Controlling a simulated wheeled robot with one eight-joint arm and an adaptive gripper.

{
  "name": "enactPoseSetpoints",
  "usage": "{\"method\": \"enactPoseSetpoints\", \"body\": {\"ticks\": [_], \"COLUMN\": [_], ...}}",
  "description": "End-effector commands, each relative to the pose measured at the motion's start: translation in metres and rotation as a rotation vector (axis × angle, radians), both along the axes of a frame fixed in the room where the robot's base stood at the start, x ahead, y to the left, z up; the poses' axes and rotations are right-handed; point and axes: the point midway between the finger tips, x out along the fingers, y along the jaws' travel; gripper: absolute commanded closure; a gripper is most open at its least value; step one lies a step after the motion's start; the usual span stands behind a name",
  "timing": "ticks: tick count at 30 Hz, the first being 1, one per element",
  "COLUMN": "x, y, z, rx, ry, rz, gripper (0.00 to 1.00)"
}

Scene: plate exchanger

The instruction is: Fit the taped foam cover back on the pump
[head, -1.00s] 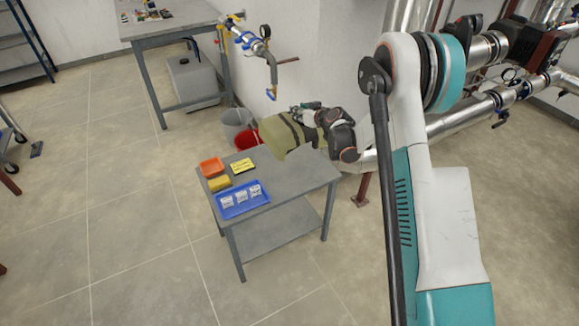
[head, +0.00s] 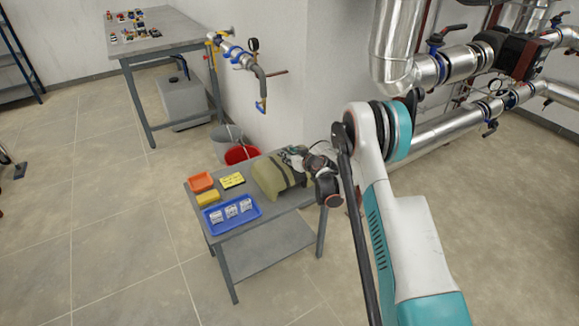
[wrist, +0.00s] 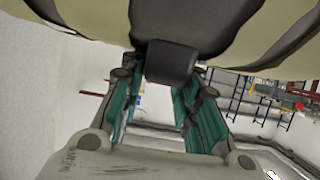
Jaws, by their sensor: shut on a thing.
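The foam cover (head: 270,181) is a khaki, rounded block with dark bands. It appears over the right part of the small grey table (head: 254,232); I cannot tell whether it touches the top. My gripper (head: 299,158) is at its upper right side, shut on it. In the wrist view the cover (wrist: 70,18) fills the top, and my gripper (wrist: 167,72) closes on a dark block (wrist: 171,62) at its underside in the picture. The pump (head: 515,47), dark red and black, sits in the pipework at the upper right, well apart from the cover.
On the small table are a blue tray (head: 207,229) with white packets, an orange bin (head: 201,181), a yellow sponge (head: 207,200) and a yellow label card (head: 232,180). Silver pipes (head: 445,125) run along the right.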

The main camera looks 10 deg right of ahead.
Motion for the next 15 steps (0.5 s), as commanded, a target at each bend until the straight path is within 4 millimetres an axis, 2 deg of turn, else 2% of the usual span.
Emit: {"method": "enactPoseSetpoints", "body": {"ticks": [4, 9, 15], "x": [0.000, 0.000, 0.000], "y": [0.000, 0.000, 0.000], "z": [-0.013, -0.038, -0.042], "rx": [0.000, 0.000, 0.000], "ry": [0.000, 0.000, 0.000], "rz": [0.000, 0.000, 0.000], "gripper": [1.00, 1.00, 1.00]}}
